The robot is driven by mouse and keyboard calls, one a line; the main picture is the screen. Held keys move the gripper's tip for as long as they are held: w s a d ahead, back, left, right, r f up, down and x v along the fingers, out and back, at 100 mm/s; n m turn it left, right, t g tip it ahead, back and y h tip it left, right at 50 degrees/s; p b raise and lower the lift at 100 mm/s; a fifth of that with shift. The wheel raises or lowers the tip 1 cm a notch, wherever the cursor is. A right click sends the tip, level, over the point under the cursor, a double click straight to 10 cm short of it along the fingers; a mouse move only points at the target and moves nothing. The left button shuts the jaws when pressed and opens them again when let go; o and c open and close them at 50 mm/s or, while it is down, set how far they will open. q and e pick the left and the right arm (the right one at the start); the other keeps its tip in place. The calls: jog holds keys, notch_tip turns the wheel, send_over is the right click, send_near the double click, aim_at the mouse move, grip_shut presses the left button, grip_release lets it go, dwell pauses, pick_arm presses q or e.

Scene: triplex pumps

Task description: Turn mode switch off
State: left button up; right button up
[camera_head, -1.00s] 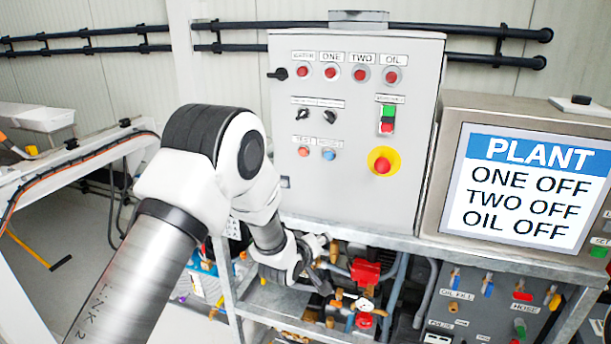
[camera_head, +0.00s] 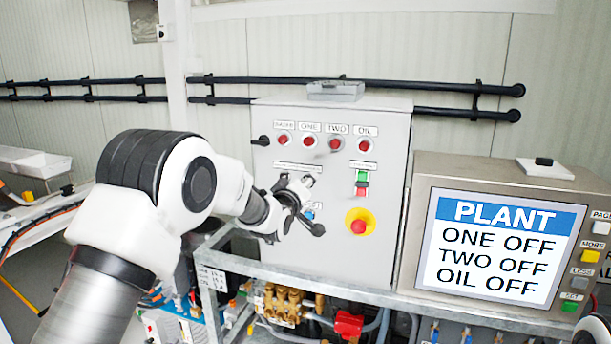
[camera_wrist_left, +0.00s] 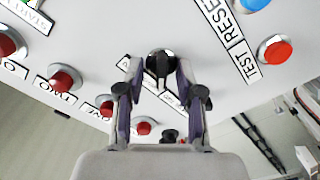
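The grey control panel (camera_head: 335,250) stands in front of me. My left gripper (camera_head: 297,196) is at its middle rows and hides both small switches in the head view. In the left wrist view, a black rotary knob (camera_wrist_left: 160,64) sits between the fingertips of my left gripper (camera_wrist_left: 160,78). The fingers are apart, one on each side of the knob; I cannot tell whether they touch it. Labels beside it are partly hidden and unreadable, so I cannot tell for sure that it is the mode switch.
The orange-red TEST button (camera_wrist_left: 274,49) and blue RESET button (camera_wrist_left: 256,4) are close by. A red emergency stop (camera_head: 358,226) and green-red buttons (camera_head: 361,183) lie right of the gripper. The screen (camera_head: 495,247) reads ONE OFF, TWO OFF, OIL OFF. Pipework sits below.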

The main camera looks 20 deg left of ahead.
pick_arm(q)
jog(key=shift+a, duration=0.15)
grip_shut()
jog(key=shift+d+m+b, duration=0.2)
jog(key=shift+m+b, duration=4)
jog(key=shift+m, duration=0.2)
